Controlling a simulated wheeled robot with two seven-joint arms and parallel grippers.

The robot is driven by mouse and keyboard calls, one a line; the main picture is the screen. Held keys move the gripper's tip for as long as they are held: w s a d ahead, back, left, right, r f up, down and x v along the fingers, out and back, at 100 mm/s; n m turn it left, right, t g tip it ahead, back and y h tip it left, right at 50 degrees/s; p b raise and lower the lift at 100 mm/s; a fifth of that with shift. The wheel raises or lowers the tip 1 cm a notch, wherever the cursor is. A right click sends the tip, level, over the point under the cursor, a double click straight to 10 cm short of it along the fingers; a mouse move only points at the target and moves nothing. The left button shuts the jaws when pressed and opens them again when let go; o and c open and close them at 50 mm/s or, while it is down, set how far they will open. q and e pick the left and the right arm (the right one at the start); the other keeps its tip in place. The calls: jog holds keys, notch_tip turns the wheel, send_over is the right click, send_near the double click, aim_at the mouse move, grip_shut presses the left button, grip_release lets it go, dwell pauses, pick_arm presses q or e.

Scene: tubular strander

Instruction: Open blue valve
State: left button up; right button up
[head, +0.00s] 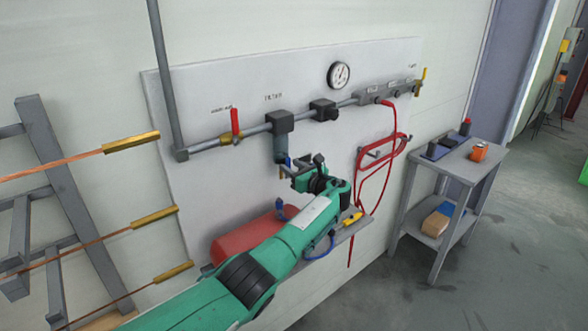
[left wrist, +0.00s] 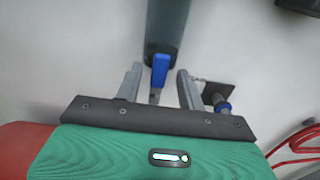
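The blue valve handle (left wrist: 160,70) hangs at the lower end of the grey filter bowl (left wrist: 167,25) in the left wrist view. In the head view the small blue handle (head: 288,162) shows just below the filter (head: 280,145), partly hidden by my gripper. My left gripper (head: 292,168) is open at the handle. In the left wrist view its two fingers (left wrist: 159,78) stand on either side of the handle, with gaps visible on both sides. My right gripper is in neither view.
A red-handled valve (head: 236,122) and a gauge (head: 339,75) are on the wall panel. A red hose (head: 385,150) hangs to the right. A grey side table (head: 437,168) stands further right, with open floor around it.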

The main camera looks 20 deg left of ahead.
pick_arm(q)
jog(key=shift+d, duration=0.1)
jog(key=b+v, duration=0.3)
jog(key=v, duration=1)
jog(key=shift+s+d+b, duration=0.2)
jog(key=shift+d+b, duration=0.1)
